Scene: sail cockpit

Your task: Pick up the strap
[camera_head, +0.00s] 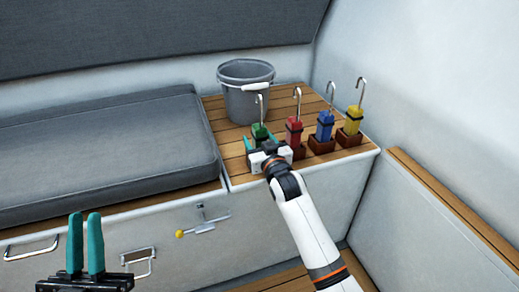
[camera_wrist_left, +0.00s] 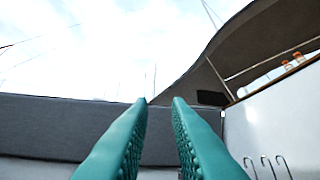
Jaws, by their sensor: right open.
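Several folded straps with metal hooks on top stand in a row on the slatted wooden top: a green strap (camera_head: 260,131), a red strap (camera_head: 294,130), a blue strap (camera_head: 325,125) and a yellow strap (camera_head: 353,120). The red, blue and yellow ones sit in brown holders. My right gripper (camera_head: 264,143) is open at the green strap, hiding its lower part; I cannot tell whether it touches. My left gripper (camera_head: 86,243) is open and empty at the lower left, fingers pointing up. It also shows in the left wrist view (camera_wrist_left: 160,103).
A grey bucket (camera_head: 246,92) stands behind the green strap. A grey cushion (camera_head: 110,145) lies left of the wooden top (camera_head: 228,150). A white wall (camera_head: 440,80) closes the right side.

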